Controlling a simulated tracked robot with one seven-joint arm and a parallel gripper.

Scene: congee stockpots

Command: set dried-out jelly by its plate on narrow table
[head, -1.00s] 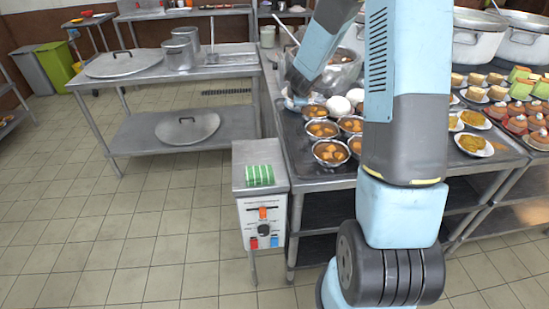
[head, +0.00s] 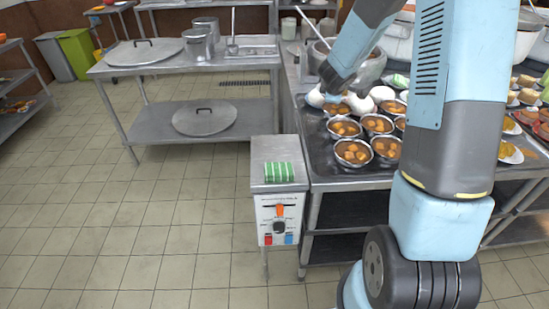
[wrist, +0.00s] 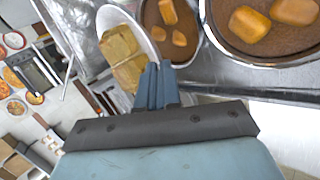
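A white plate (wrist: 152,36) with amber-brown blocks of jelly (wrist: 124,52) on it is at the fingertips in the wrist view. My gripper (wrist: 157,84) has its two fingers close together at the near rim of this plate, and appears shut on it. In the head view the gripper (head: 333,99) is low at the left edge of the counter, with a whitish plate (head: 315,97) beside it; the contents are hard to make out there. The narrow table (head: 262,182) stands left of the counter, with a green-and-white striped block on top.
Bowls of brown soup (head: 353,152) crowd the counter (head: 332,172) beside the gripper. White rounded items (head: 382,93) and a large pot (head: 350,65) are behind. A steel table (head: 235,62) with lids and pots stands left. The tiled floor in front is clear.

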